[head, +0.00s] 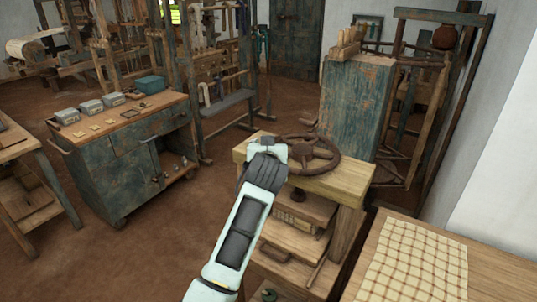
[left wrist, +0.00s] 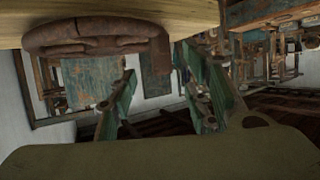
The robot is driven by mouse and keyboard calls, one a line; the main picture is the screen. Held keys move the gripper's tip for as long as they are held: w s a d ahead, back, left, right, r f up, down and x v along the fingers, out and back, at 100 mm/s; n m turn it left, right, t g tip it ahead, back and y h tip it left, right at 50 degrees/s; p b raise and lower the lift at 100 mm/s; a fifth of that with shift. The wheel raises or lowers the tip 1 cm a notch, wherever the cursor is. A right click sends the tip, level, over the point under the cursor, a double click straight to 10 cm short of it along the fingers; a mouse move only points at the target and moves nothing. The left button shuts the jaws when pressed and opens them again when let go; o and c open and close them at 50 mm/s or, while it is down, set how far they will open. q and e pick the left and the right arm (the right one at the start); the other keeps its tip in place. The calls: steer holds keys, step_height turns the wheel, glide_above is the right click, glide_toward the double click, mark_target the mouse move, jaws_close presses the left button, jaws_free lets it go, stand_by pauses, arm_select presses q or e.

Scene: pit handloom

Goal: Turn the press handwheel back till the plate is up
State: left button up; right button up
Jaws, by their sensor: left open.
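The brown press handwheel (head: 318,165) lies flat on top of the pale wooden press beam (head: 345,187). My left gripper (head: 278,151) is at the wheel's left side, partly covering its rim. In the left wrist view my left gripper (left wrist: 160,68) has its two green fingers apart, and the handwheel (left wrist: 90,38) shows at upper left, its rim end close to the space between the fingertips. I cannot tell whether they touch. Under the beam is a wooden board (head: 306,205), perhaps the plate, above a block-like stack (head: 296,220); any gap is unclear. My right gripper is not in view.
A blue-green worn cabinet (head: 355,108) stands just behind the press. A table with checked cloth (head: 415,268) is close at right. A workbench (head: 125,135) with small boxes stands left, looms behind it. Brown floor (head: 150,245) lies clear between workbench and press.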

arm_select(q)
steer(key=shift+v, duration=1.2)
